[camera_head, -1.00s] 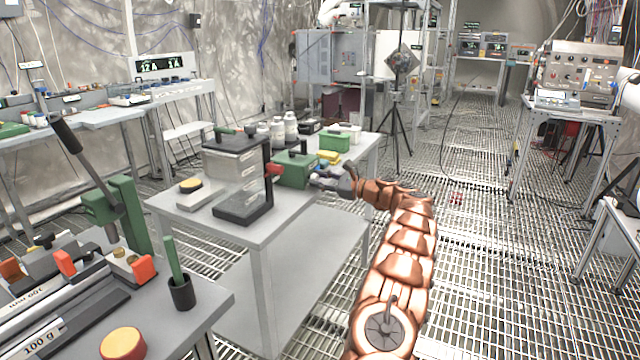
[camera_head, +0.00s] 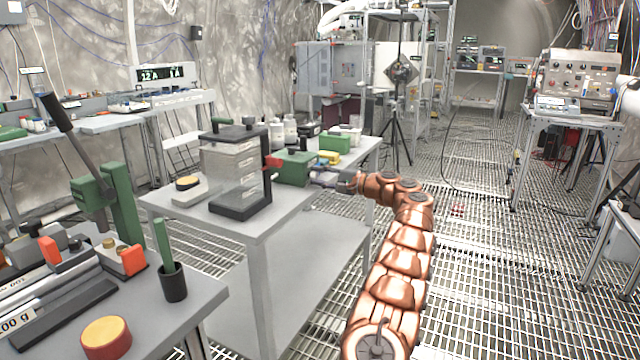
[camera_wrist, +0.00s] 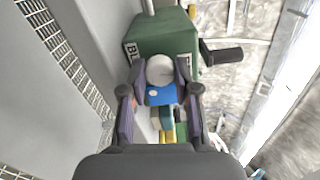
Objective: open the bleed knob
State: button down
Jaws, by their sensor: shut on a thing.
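The green box (camera_head: 296,167) stands near the right edge of the small grey table. In the wrist view the green box (camera_wrist: 163,36) fills the upper middle, with a partly hidden label starting "BL" and a black handle at its right. A pale round knob (camera_wrist: 160,68) sits at the box, between my fingers; I take it to be the bleed knob. My gripper (camera_wrist: 161,84) is shut on this knob, one finger on each side.
A clear chamber (camera_head: 232,170) with black base and top stands left of the green box on the table (camera_head: 262,228). White bottles, a yellow item and a smaller green box (camera_head: 334,143) stand behind. A tripod (camera_head: 395,125) stands beyond; grated floor is open at right.

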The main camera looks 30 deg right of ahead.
jog(key=n+b, duration=0.1)
jog(key=n, duration=0.1)
jog(key=n+b, duration=0.1)
jog(key=n, duration=0.1)
jog(key=shift+f+n, duration=0.2)
jog(key=shift+n, duration=0.1)
jog(key=n+b, duration=0.2)
jog(key=n, duration=0.2)
jog(key=shift+n, duration=0.3)
jog(key=n, duration=0.5)
jog(key=shift+r, duration=0.25)
jog(key=shift+n, duration=1.5)
jog(key=shift+a, duration=0.1)
jog(key=c, duration=0.8)
grip_release()
jog(key=shift+c, duration=0.2)
